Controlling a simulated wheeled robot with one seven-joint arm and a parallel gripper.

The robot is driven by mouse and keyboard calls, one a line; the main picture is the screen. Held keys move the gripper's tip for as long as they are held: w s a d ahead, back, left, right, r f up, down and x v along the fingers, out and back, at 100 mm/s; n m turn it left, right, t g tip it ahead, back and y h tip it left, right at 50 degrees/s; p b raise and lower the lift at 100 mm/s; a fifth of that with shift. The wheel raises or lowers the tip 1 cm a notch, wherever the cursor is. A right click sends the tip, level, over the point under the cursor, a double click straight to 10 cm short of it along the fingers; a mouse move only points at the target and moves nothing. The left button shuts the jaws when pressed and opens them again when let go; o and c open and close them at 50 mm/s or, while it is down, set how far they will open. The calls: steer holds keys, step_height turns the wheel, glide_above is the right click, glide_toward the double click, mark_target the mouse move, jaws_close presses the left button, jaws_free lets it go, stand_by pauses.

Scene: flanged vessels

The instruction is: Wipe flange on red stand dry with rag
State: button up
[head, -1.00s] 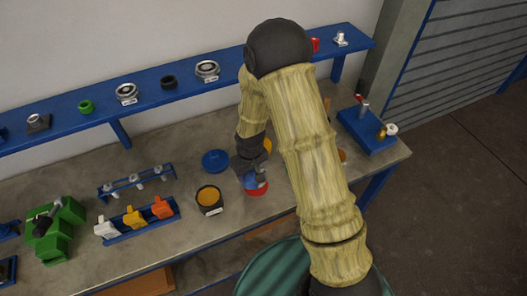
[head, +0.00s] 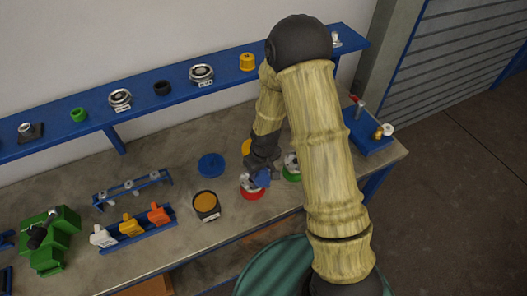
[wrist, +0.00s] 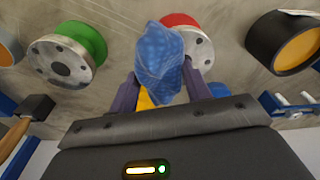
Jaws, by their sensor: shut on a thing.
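The red stand (head: 253,195) is on the workbench with a pale metal flange (head: 247,184) on it. In the wrist view the red stand (wrist: 178,19) and its flange with bolt holes (wrist: 200,46) are partly hidden behind the rag. The crumpled blue rag (wrist: 160,62) is held between the fingers of my gripper (wrist: 160,84). In the head view the rag (head: 263,178) is at the right side of the flange, below my gripper (head: 262,170). I cannot tell whether the rag touches the flange.
A green stand with another flange (head: 292,168) is close on the right. A yellow thing (head: 247,147) is behind. A dark cup with orange contents (head: 206,204) and a blue disc (head: 211,165) are to the left. The blue shelf (head: 225,85) runs along the back.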

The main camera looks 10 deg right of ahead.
steer(key=shift+w+d+r+p, duration=0.1)
steer(key=shift+d+r+p, duration=0.1)
steer(key=shift+r+p, duration=0.15)
steer(key=shift+w+r+p, duration=0.1)
steer(key=shift+r+p, duration=0.2)
steer(key=shift+r, duration=0.55)
steer(key=shift+s+r+p, duration=0.25)
steer(key=shift+r+p, duration=0.35)
steer(key=shift+r, duration=0.1)
steer(key=shift+w+r+p, duration=0.15)
steer(key=shift+r+p, duration=1.35)
steer(key=shift+r, duration=0.6)
